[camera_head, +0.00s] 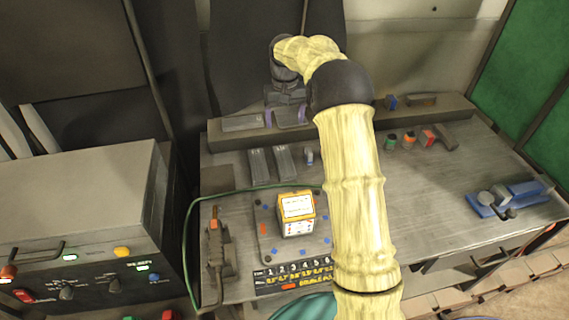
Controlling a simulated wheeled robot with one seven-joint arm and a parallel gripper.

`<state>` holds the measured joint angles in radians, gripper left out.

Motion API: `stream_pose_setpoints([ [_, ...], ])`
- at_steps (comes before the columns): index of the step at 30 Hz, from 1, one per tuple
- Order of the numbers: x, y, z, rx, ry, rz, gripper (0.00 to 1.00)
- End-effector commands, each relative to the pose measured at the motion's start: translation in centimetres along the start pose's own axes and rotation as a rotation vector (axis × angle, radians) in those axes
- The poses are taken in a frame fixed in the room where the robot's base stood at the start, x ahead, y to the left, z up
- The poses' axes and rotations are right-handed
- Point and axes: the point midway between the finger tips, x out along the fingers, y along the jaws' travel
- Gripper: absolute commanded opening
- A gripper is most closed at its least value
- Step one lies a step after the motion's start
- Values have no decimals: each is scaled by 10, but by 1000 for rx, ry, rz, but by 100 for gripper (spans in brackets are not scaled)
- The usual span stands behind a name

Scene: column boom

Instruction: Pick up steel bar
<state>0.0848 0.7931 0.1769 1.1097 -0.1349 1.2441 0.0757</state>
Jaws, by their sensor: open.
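Two flat grey metal bars lie side by side on the bench behind the orange-and-white box: a left bar (258,163) and a right bar (285,160). Another flat grey piece (242,123) lies on the raised rear ledge. I cannot tell which of these is the steel bar. My gripper (285,116), with purple fingers, is open over the rear ledge, behind the two bars and right of the ledge piece. A grey surface shows between its fingers; whether it is a separate piece is unclear. My yellow arm hides part of the bench's middle.
The orange-and-white box (296,214) stands on a plate at the bench front. A blue vise-like tool (507,198) sits at right. Several small coloured parts lie right of my arm. A torch-like tool (215,250) lies at front left. A control cabinet (80,210) stands left.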

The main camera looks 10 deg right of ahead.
Motion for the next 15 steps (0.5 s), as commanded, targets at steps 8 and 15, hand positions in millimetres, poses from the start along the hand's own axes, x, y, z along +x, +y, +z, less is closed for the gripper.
stream_pose_setpoints([
  [8,1,1,-7,6,-7,-2,76],
  [15,5,3,-7,8,-8,-2,76],
])
